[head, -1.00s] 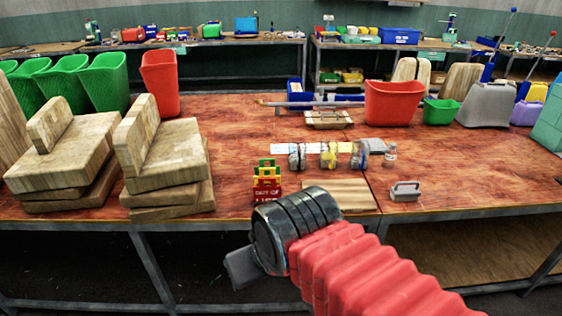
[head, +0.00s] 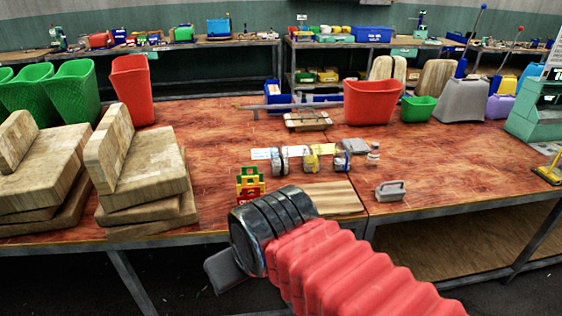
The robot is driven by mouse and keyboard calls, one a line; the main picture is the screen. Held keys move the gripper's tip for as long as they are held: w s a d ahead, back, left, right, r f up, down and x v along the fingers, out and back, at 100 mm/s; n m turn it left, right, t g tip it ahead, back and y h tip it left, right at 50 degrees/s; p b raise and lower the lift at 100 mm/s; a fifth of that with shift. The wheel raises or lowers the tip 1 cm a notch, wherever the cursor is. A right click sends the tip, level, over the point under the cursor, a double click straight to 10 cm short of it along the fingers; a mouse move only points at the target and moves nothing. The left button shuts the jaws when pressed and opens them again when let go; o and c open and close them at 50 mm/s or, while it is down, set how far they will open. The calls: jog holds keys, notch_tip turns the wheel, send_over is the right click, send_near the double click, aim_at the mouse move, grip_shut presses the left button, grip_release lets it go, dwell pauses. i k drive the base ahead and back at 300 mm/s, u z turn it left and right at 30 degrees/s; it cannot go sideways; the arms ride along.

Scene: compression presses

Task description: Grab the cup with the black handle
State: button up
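Three small pale cups or jars stand in a row near the middle of the wooden table. The left one (head: 280,160) shows dark grey or black bands, the middle one (head: 311,159) shows yellow, and the right one (head: 342,160) shows dark blue. They are too small to make out handles for certain; the left one looks darkest. My gripper (head: 222,271) shows only as a grey piece beyond the dark wrist, low over the table's front edge. It is apart from the cups, nearer to me and to their left. Its fingers are mostly hidden.
A yellow, green and red sign stand (head: 250,186) and a wooden board (head: 330,197) lie between my wrist and the cups. Stacked wooden blocks (head: 150,180) crowd the left.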

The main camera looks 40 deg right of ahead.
aim_at(280, 163)
jog(key=i, duration=0.85)
jog(key=u, duration=0.05)
